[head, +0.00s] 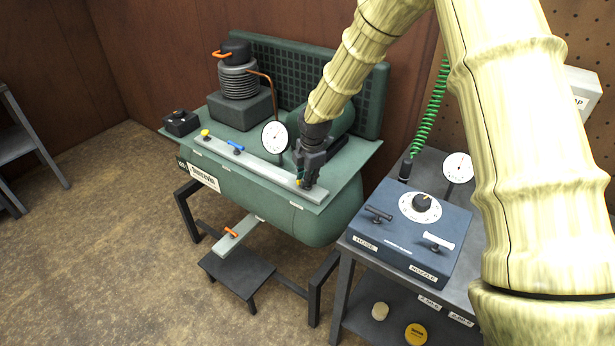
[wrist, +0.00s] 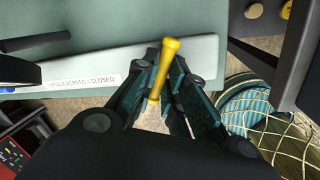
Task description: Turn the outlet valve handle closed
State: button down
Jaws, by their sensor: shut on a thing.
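My gripper (head: 307,180) is at the right end of the pale rail (head: 262,172) on the green tank's top. In the wrist view my gripper (wrist: 165,82) is shut on a yellow valve handle (wrist: 163,65), which lies lengthwise between the two fingers and points across the rail (wrist: 195,58). A white label (wrist: 82,84) on the rail ends in "CLOSED"; its first words are hard to read. In the head view only a small yellow bit of the handle (head: 299,182) shows; the fingers hide the rest.
A yellow knob (head: 205,133) and a blue handle (head: 236,147) sit further left on the rail. A round white gauge (head: 275,137) stands just left of my gripper. A blue control box (head: 410,235) is on the cart at right. An orange handle (head: 231,232) is below the tank.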

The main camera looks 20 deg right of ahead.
jog(key=m, duration=0.3)
jog(key=shift+w+r+m+h, duration=0.2)
jog(key=shift+m+h, duration=0.1)
jog(key=shift+h, duration=0.1)
jog(key=m, duration=0.3)
jog(key=shift+m+h+p, duration=0.3)
jog(key=shift+p, duration=0.1)
jog(key=m, duration=0.5)
jog(key=shift+w+a+g+h, duration=0.1)
jog(key=shift+w+g+h, duration=0.2)
jog(key=shift+g, duration=0.1)
jog(key=shift+m, duration=0.3)
jog(key=c, duration=1.5)
grip_release()
jog(key=shift+f, duration=0.1)
jog(key=shift+s, duration=0.1)
jog(key=shift+r, duration=0.2)
notch_tip(320, 180, up, 11)
jog(key=s+a, duration=0.1)
jog(key=a, duration=0.1)
jog(key=shift+s+r, duration=0.15)
jog(key=shift+r, duration=0.05)
